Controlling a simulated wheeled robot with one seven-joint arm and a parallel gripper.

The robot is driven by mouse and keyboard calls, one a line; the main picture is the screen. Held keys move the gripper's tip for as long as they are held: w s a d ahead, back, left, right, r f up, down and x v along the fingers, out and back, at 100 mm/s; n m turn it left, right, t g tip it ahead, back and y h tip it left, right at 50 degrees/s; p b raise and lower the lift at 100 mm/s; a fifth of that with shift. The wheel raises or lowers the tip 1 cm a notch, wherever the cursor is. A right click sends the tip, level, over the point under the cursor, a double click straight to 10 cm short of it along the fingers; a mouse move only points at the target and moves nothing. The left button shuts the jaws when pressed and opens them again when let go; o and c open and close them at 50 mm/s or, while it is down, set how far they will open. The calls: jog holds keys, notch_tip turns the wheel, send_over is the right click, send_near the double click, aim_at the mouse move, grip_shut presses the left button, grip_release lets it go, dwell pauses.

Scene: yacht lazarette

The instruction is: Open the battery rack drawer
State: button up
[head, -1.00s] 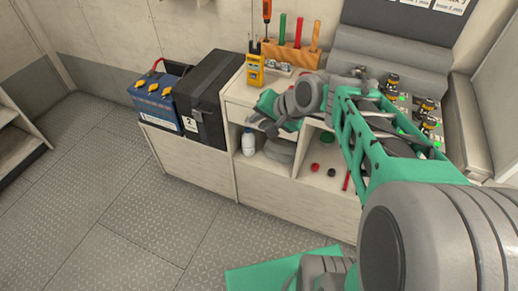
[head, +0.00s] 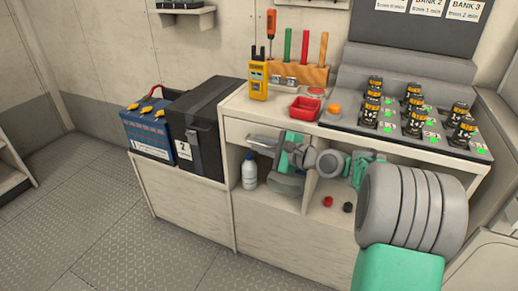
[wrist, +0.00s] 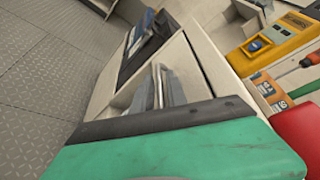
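The drawer front (head: 236,130) is a pale panel just under the worktop of the bench, left of my arm. In the wrist view the grey fingertips (wrist: 158,88) are close together beside the pale bench front (wrist: 190,72).
A black battery box (head: 203,125) and a blue battery (head: 148,128) stand at the left. A yellow meter (head: 258,80), red tray (head: 304,108) and charger (head: 425,135) with several cells are on the worktop. A white bottle (head: 249,171) stands in the cubby below. The floor at left is clear.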

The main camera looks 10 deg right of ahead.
jog(key=shift+w+a+f, duration=0.1)
jog(key=shift+w+a, duration=0.15)
jog(key=shift+w, duration=0.1)
jog(key=shift+c, duration=0.2)
grip_shut()
dwell(1.0)
